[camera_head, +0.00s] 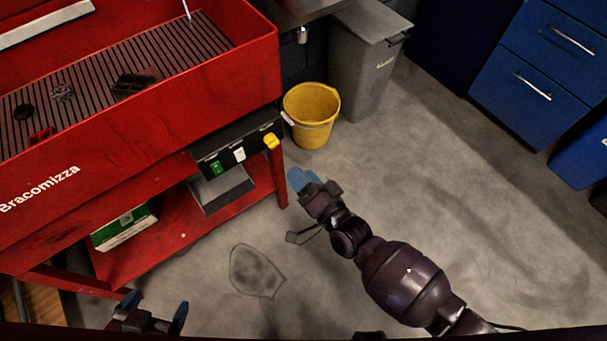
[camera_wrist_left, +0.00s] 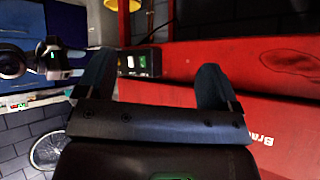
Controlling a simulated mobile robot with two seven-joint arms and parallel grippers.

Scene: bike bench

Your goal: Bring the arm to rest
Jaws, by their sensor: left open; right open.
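My left gripper (camera_head: 152,312) is at the bottom left of the head view, its two blue fingertips spread apart with nothing between them. The left wrist view also shows its open fingers (camera_wrist_left: 155,90), with the red bench beyond them. My right arm reaches in from the lower right of the head view. My right gripper (camera_head: 301,180) is beside the front right leg of the bench, over the floor, with no object seen in it. In the left wrist view, part of my right arm shows at the left.
The red parts-washer bench (camera_head: 150,150) fills the left of the head view. A black switch box (camera_head: 237,145) is on its right end. A yellow bucket (camera_head: 312,115) and a grey bin (camera_head: 365,65) stand behind. Blue drawers (camera_head: 540,75) are at the right. Open floor (camera_head: 480,220) lies between.

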